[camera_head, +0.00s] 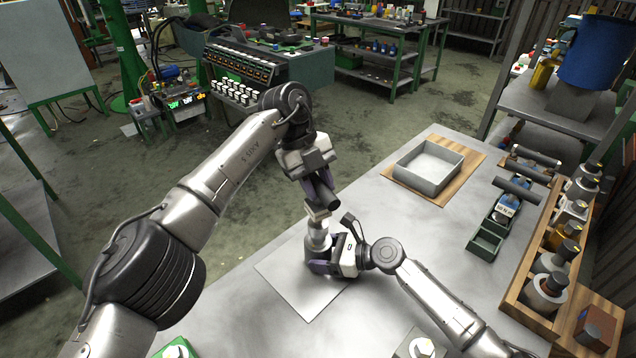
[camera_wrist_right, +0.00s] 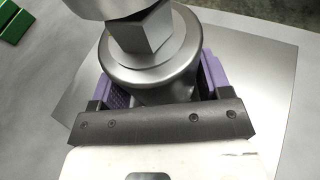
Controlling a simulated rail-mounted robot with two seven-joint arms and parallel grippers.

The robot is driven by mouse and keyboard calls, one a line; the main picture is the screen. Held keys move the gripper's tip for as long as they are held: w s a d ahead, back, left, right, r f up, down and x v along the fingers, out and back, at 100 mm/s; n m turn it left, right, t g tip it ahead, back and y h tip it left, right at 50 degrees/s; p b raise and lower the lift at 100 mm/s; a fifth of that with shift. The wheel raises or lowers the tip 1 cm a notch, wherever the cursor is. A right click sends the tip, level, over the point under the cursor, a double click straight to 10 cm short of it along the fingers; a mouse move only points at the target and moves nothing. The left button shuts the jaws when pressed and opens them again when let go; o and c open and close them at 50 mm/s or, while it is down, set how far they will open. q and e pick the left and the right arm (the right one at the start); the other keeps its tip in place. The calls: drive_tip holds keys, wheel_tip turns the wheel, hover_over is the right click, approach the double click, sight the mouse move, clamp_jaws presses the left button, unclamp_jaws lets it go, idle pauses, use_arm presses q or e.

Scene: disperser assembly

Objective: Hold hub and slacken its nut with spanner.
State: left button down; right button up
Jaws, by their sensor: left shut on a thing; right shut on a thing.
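The hub (camera_head: 318,241) is a grey metal part with a round flange, upright above the square plate on the bench. My right gripper (camera_head: 319,264) is shut on it; the right wrist view shows purple pads on both sides of the hub (camera_wrist_right: 158,68). The hex nut (camera_wrist_right: 147,33) sits on top of the hub. My left gripper (camera_head: 318,189) is shut on the spanner (camera_head: 317,212), directly above the hub. A rounded metal end of the spanner (camera_wrist_right: 108,8) is over the nut in the right wrist view. How far it sits on the nut is hidden.
A grey square plate (camera_head: 290,292) lies under the hub. A grey open tray (camera_head: 428,181) stands on a wooden board at the back. A green bin (camera_head: 487,243) and a wooden rack (camera_head: 513,298) with bottles line the right side. The bench middle right is clear.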

use_arm(q)
drive_tip(key=shift+f, duration=0.15)
drive_tip(key=shift+f, duration=0.35)
drive_tip(key=shift+f, duration=0.9)
drive_tip(key=shift+n, duration=0.4)
